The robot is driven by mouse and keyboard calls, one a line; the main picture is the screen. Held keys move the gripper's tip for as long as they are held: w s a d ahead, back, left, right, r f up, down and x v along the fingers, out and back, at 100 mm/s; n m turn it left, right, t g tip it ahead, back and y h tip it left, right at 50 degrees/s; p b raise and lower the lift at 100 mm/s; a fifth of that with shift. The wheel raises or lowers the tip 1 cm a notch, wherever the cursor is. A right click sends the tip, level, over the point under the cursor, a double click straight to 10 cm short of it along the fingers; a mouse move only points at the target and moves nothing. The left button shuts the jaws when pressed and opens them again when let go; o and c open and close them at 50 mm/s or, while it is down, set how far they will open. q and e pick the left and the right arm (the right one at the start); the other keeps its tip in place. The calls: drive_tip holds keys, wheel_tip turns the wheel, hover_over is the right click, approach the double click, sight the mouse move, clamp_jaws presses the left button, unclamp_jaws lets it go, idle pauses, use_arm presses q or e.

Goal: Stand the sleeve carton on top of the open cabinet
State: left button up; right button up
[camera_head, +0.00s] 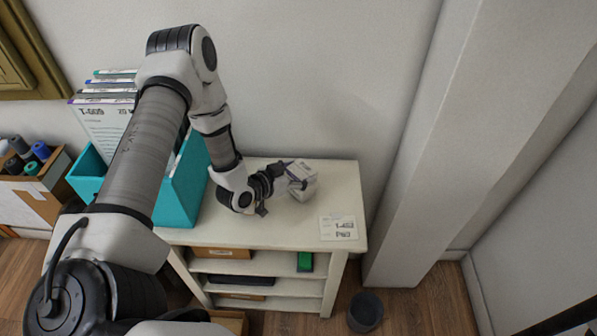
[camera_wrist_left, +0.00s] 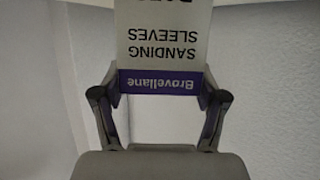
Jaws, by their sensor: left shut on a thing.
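The sleeve carton (camera_head: 304,181) is a small white box with a purple band, over the right back part of the cabinet top. In the left wrist view its printed face (camera_wrist_left: 163,48) reads "Sanding Sleeves" upside down. My left gripper (camera_head: 283,184) is shut on the carton, one finger on each side of its purple end (camera_wrist_left: 160,83). I cannot tell whether the carton touches the top. The open cabinet (camera_head: 285,233) is white, with open shelves at the front. My right gripper is not in view.
A teal file box (camera_head: 188,192) with upright folders stands on the cabinet's left part. A printed card (camera_head: 338,228) lies near the front right corner. The wall is close behind. A dark bin (camera_head: 365,311) stands on the floor. The cabinet top's middle is clear.

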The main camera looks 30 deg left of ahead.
use_arm(q)
drive_tip(key=shift+s+f, duration=0.1)
drive_tip(key=o, duration=1.2)
drive_tip(key=shift+o, duration=0.2)
